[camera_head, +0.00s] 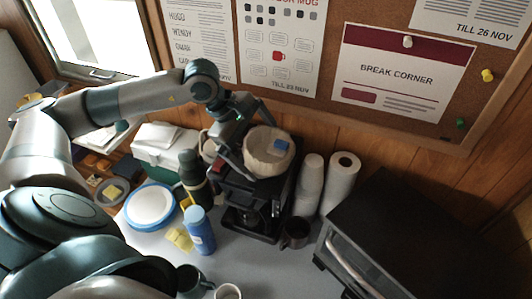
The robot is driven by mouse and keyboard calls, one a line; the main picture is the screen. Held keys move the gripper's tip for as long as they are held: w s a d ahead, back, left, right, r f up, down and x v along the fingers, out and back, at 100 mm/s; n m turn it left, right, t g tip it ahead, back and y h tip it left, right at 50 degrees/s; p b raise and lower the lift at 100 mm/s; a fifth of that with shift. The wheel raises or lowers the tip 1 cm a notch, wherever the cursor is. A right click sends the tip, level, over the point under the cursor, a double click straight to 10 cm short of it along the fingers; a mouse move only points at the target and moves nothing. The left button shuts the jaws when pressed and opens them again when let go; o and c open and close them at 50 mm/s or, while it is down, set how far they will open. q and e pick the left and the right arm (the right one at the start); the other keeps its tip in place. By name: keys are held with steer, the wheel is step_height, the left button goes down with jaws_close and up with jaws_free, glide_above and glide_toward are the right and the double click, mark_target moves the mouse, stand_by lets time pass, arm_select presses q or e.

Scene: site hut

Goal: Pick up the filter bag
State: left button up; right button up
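A round, pale beige bundle with a blue label, which looks like the filter bag (262,158), sits on top of the black coffee maker (233,196). My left gripper (257,146) reaches in from the left at the bag's left side. Its fingers are spread wide, one toward the bag's far side and one along its near left side. The bag's left edge lies between them. I cannot tell whether either finger touches it. My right gripper is not in view.
Paper cup stacks (309,183) and a paper roll (342,176) stand right of the coffee maker, near a dark mug (296,233). A dark oven (420,240) fills the right. A dark flask (189,170) and blue bottle (200,232) stand left. The pinboard wall (335,117) is behind.

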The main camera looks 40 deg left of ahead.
mark_target(262, 140)
arm_select(q)
steer(key=c, duration=1)
steer(key=shift+c, duration=0.2)
steer(key=shift+r, duration=0.1)
steer(key=shift+r+b, duration=0.7)
step_height(262, 140, up, 2)
steer(key=shift+r+b, duration=0.1)
steer(key=shift+b, duration=0.55)
steer(key=s+d+r+b, duration=0.5)
steer(key=s+d+r, duration=0.2)
steer(key=d, duration=0.1)
steer(key=shift+s+d, duration=0.35)
steer(key=shift+d, duration=0.05)
steer(key=shift+r, duration=0.1)
